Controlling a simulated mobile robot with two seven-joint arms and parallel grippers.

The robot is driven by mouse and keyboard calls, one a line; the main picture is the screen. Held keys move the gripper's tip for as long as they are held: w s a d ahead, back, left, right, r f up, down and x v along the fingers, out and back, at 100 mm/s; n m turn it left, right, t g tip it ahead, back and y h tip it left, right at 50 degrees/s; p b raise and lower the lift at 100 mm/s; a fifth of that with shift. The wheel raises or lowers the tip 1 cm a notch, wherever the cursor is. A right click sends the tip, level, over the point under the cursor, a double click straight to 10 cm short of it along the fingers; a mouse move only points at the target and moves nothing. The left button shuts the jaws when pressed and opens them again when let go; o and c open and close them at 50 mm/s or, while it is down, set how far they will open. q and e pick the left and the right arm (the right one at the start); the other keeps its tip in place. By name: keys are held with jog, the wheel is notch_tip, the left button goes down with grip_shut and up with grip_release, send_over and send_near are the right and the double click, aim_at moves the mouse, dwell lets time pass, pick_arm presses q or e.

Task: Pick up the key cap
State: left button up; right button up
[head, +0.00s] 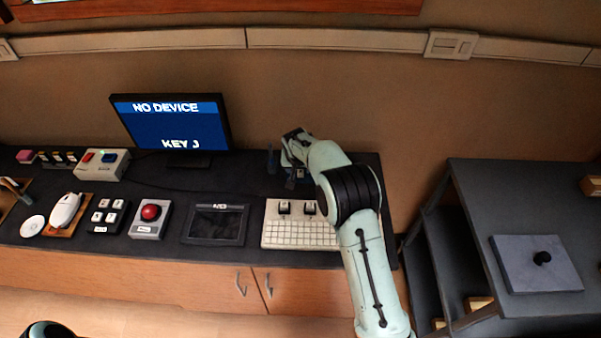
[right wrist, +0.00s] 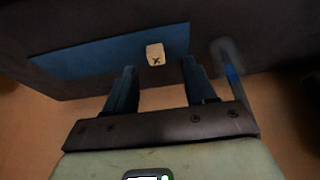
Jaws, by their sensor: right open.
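The key cap (right wrist: 155,54) is a small cream block with a dark mark on its face. In the right wrist view it lies on a blue mat (right wrist: 85,57), near its edge. My right gripper (right wrist: 159,72) is open and empty. Its two dark fingers point toward the cap, which shows between and beyond the fingertips, with no contact visible. In the head view my right gripper (head: 281,172) is over the back right of the dark desk, and I cannot make out the cap there. My left gripper is out of view.
A black tray (head: 214,224), a red button box (head: 150,218) and a monitor (head: 172,123) reading "NO DEVICE KEY J" are further left. In the right wrist view a blurred blue-banded rod (right wrist: 231,70) stands right of the fingers.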

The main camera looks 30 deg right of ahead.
aim_at(301, 171)
jog(key=x, duration=0.2)
jog(key=p+x, duration=0.1)
jog(key=x, duration=0.2)
jog(key=shift+w+d+r, duration=0.15)
jog(key=shift+w+d, duration=0.05)
jog(key=shift+d, duration=0.2)
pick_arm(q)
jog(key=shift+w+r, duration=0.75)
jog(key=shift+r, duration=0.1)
pick_arm(e)
jog(key=shift+s, duration=0.15)
grip_shut()
